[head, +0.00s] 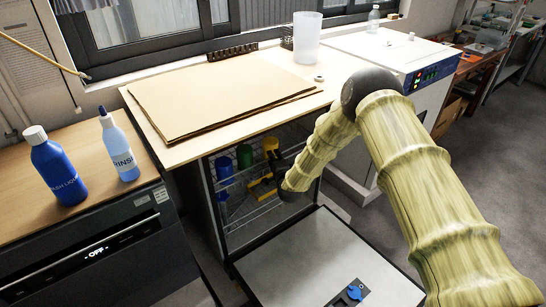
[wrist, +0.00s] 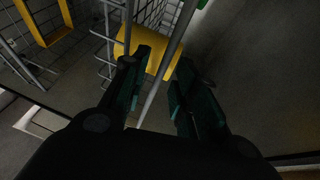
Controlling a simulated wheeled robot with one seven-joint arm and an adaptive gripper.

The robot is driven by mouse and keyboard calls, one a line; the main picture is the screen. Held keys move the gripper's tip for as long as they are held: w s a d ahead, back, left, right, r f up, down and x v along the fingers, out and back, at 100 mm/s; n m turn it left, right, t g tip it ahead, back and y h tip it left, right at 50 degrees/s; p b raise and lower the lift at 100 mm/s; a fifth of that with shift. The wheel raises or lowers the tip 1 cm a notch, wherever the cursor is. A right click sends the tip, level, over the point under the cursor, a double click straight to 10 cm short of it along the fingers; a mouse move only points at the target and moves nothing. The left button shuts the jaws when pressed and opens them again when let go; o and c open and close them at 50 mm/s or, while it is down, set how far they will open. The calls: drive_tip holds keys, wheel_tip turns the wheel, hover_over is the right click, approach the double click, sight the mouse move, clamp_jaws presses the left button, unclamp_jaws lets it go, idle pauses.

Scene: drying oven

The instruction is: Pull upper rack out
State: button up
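The drying oven (head: 213,205) stands under the wooden worktop with its door (head: 320,262) folded down open. Inside it are wire racks; the upper rack (head: 238,187) shows as thin metal wires behind my arm. In the wrist view, a rack's wire grid (wrist: 105,18) is at the upper left, and a metal bar (wrist: 166,75) runs between my fingers. My gripper (wrist: 155,95) is open, its two dark green-black fingers on either side of that bar with gaps. In the head view my arm reaches into the oven opening and hides much of the rack's right side.
Blue, green and yellow items (head: 244,156) sit inside the oven; a yellow piece (wrist: 150,50) is just beyond my fingertips. The lowered door is below my arm. Two bottles (head: 60,170) stand on the left counter. Cardboard sheets (head: 220,92) lie on the worktop above.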

drive_tip(key=shift+x, duration=0.9)
drive_tip(key=shift+c, duration=0.4)
clamp_jaws()
